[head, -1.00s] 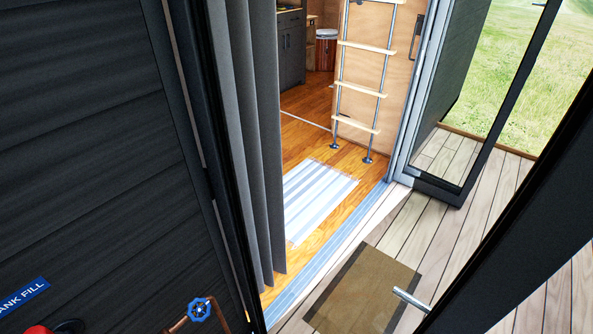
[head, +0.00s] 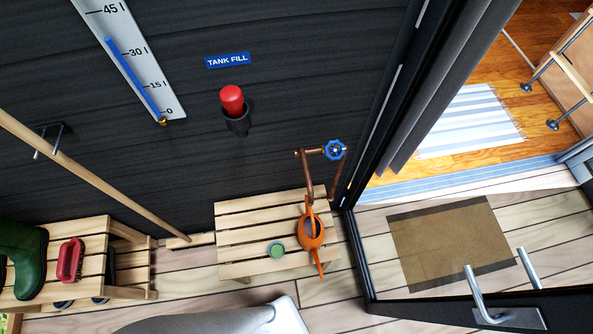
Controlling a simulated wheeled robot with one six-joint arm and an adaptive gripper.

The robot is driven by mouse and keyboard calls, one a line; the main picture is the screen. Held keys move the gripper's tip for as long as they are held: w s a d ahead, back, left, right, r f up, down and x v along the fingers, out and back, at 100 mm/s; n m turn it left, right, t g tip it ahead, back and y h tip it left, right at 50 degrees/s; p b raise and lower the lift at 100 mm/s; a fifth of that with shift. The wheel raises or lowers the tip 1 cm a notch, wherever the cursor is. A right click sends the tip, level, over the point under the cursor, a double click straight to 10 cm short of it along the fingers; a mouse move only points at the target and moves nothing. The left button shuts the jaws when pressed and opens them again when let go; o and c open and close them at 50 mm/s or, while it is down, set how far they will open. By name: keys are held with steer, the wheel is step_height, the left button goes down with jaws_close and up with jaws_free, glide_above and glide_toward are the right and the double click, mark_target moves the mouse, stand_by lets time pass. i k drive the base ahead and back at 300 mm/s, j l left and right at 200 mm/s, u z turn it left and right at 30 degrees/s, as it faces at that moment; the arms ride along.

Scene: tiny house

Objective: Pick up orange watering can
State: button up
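The orange watering can (head: 310,236) sits at the right end of a low slatted wooden bench (head: 240,235), beneath a copper tap with a blue wheel handle (head: 335,150). It is seen from above, with a narrow end pointing toward the bottom of the picture. Nothing hides it except perhaps the copper pipe near its top. My gripper is not in view. A pale grey and white shape at the bottom edge looks like part of my own body.
A small green-topped round item (head: 276,250) lies on the bench left of the can. A wooden pole (head: 95,178) leans at left. The doorway and brown mat (head: 450,245) are at right.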

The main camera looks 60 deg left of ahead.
mark_target(310, 228)
steer(key=k+u, duration=0.45)
steer(key=k+j+u, duration=0.3)
steer(key=k+u, duration=0.15)
steer(key=k, duration=0.15)
steer(key=l+u, duration=0.1)
steer(key=u, duration=0.8)
steer(key=l+u, duration=0.5)
steer(key=l, duration=0.15)
steer(key=k+l+u, duration=0.15)
steer(key=l+u, duration=0.35)
steer(key=l, duration=0.15)
steer(key=k+l, duration=0.1)
steer(key=l, duration=0.3)
steer(key=k+l, duration=0.15)
steer(key=l, duration=0.25)
